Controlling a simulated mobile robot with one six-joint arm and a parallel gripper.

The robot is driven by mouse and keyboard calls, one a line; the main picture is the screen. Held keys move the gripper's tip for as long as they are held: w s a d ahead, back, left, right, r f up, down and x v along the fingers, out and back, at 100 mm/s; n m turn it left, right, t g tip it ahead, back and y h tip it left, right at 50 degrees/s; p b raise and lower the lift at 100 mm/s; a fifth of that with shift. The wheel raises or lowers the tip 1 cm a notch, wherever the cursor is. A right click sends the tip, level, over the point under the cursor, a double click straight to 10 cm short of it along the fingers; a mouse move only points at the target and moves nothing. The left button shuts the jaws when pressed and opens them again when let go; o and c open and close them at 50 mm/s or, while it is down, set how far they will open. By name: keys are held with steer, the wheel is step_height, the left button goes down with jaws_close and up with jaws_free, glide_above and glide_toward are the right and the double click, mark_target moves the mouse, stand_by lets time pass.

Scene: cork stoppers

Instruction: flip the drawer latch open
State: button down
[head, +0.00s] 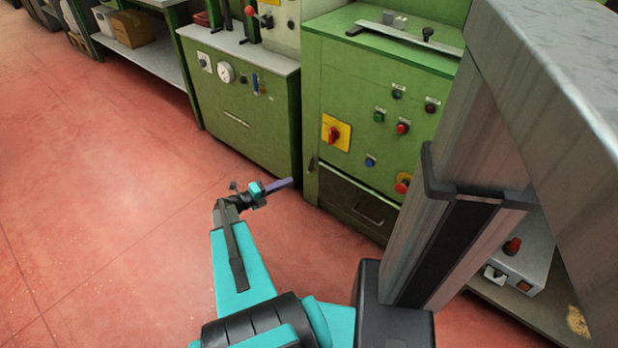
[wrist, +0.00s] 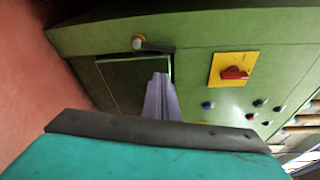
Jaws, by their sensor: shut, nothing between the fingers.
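The drawer (head: 345,199) is a dark panel low on the green cabinet, with a bar handle (head: 369,215). The drawer latch (head: 312,163) is a small dark lever beside the drawer's upper left edge. In the wrist view, which is turned, the latch (wrist: 155,47) has a pale round pivot and a dark arm lying along the edge of the drawer (wrist: 118,82). My gripper (head: 289,182) has purple fingers and is shut and empty. It is apart from the latch, to its left and lower in the head view. In the wrist view my fingertips (wrist: 160,76) overlap the drawer's edge, below the latch.
A yellow plate with a red rotary switch (head: 335,133) sits above the drawer, with several coloured buttons to its right. Another green cabinet (head: 245,115) stands to the left. The red floor (head: 110,200) is clear at left. A grey control box (head: 520,262) is at lower right.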

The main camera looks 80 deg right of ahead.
mark_target(312, 165)
steer(key=shift+m+g+y, duration=0.4)
steer(key=s, duration=0.1)
steer(key=s+f, duration=0.1)
steer(key=s, duration=0.2)
steer(key=shift+d+f+b, duration=0.15)
steer(key=shift+d+b, duration=0.2)
steer(key=shift+d, duration=0.05)
steer(key=b+x, duration=0.3)
steer(key=x, duration=0.6)
steer(key=shift+s+d+f, duration=0.1)
steer(key=shift+s+d, duration=0.2)
steer(key=shift+w+d+b, duration=0.25)
steer(key=shift+b, duration=0.1)
steer(key=shift+w+d+r+b, duration=0.25)
steer(key=shift+w+d+b, duration=0.1)
steer(key=shift+w, duration=0.35)
steer(key=shift+w+d+r+b, duration=0.3)
steer(key=shift+w+d, duration=0.1)
steer(key=shift+w, duration=0.3)
steer(key=shift+w+d+r+p, duration=0.2)
steer(key=shift+r+p, duration=0.1)
steer(key=shift+p, duration=0.8)
steer(key=p, duration=0.3)
steer(key=shift+w+d+r, duration=0.15)
steer(key=shift+w, duration=0.15)
steer(key=shift+w+p, duration=0.2)
steer(key=shift+p, duration=0.5)
